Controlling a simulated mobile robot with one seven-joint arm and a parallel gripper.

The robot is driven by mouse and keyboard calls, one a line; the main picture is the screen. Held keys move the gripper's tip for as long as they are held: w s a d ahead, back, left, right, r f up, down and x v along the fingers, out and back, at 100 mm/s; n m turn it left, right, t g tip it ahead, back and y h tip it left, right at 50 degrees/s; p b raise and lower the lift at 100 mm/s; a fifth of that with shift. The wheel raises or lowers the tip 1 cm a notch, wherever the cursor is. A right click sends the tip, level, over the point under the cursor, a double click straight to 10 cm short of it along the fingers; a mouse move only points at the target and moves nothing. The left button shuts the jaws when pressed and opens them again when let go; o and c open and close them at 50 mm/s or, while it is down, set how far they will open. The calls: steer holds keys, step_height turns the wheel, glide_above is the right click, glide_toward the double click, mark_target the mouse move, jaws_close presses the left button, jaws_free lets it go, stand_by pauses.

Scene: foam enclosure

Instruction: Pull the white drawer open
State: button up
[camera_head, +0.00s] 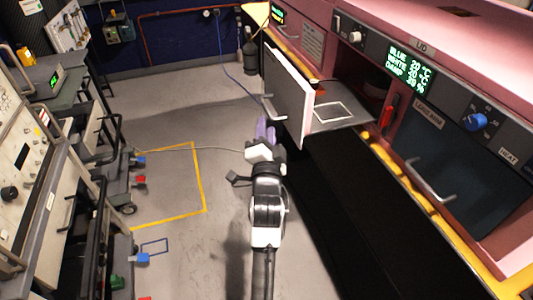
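The white drawer (289,92) stands out from the pink cabinet at the upper middle. Its white front panel is well apart from the cabinet face, and its grey floor (352,115) with a white square outline shows behind the panel. A pale bar handle (267,106) is on the front panel's left side. My gripper (265,128) has purple fingers and is just below the handle, close to the panel's lower left. I cannot tell whether the fingers touch the handle. The finger gap is too small to make out.
A closed dark drawer (455,180) labelled LOCARIUM is at the right, near a blue knob (474,122) and a green display (410,70). A dark bottle (250,55) stands behind the white drawer. Equipment racks line the left. The grey floor (180,125) between is mostly clear.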

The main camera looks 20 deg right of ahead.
steer(key=b+v, duration=0.1)
steer(key=v, duration=0.5)
steer(key=shift+s, duration=0.15)
